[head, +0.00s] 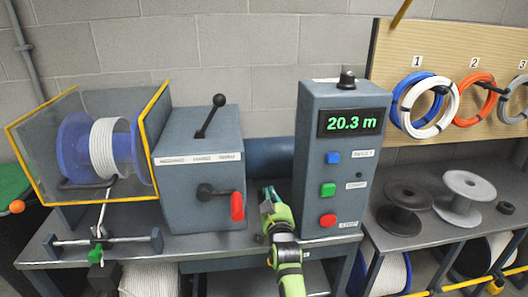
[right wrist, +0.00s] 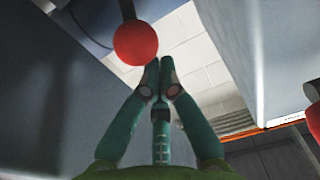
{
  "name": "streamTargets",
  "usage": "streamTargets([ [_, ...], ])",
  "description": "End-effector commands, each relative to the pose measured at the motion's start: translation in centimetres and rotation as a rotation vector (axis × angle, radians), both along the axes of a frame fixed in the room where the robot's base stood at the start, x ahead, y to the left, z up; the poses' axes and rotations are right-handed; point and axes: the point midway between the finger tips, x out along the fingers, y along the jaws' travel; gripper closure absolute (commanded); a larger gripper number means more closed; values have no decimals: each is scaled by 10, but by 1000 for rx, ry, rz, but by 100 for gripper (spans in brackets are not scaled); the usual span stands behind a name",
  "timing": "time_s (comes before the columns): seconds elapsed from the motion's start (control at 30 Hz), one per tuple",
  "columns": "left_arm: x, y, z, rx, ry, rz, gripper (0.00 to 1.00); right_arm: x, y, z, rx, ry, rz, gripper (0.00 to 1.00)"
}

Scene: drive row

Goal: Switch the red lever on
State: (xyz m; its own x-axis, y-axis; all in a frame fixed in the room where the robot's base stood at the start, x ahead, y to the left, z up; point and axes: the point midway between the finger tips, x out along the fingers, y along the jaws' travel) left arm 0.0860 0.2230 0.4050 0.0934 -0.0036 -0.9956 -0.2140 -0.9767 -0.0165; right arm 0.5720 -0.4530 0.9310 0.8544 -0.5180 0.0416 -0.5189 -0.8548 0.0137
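The red lever (head: 237,206) is on the front of the grey gearbox-like housing (head: 190,185). Its dark arm runs right from a round pivot, and its red grip stands at the arm's right end. My right gripper (head: 267,198) is just right of the grip, in the gap before the display cabinet, apart from the lever in the head view. In the right wrist view a round red end (right wrist: 136,44), apparently the lever's, is up and left of my right gripper (right wrist: 160,66). The fingertips are together with nothing seen between them. My left gripper is not in view.
A cabinet (head: 343,165) reading 20.3 m, with blue, green and red buttons, stands close on the right. A black-knobbed lever (head: 211,116) tops the housing. A guarded cable reel (head: 110,145) is at left; spools (head: 403,208) sit on the right-hand bench.

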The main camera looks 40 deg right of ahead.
Motion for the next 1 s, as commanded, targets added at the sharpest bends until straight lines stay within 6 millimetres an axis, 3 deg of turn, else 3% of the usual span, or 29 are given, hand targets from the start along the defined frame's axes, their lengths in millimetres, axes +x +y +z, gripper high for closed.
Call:
streamTargets([
  [0.3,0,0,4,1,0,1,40,1,0,3,3,4,1,100],
  [0.57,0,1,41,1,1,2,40,12,-6,48,-1,-1,4,100],
  [0.8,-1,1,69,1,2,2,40,-37,23,36,3,7,4,100],
  [1.0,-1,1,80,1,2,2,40,-63,39,31,1,3,4,100],
])
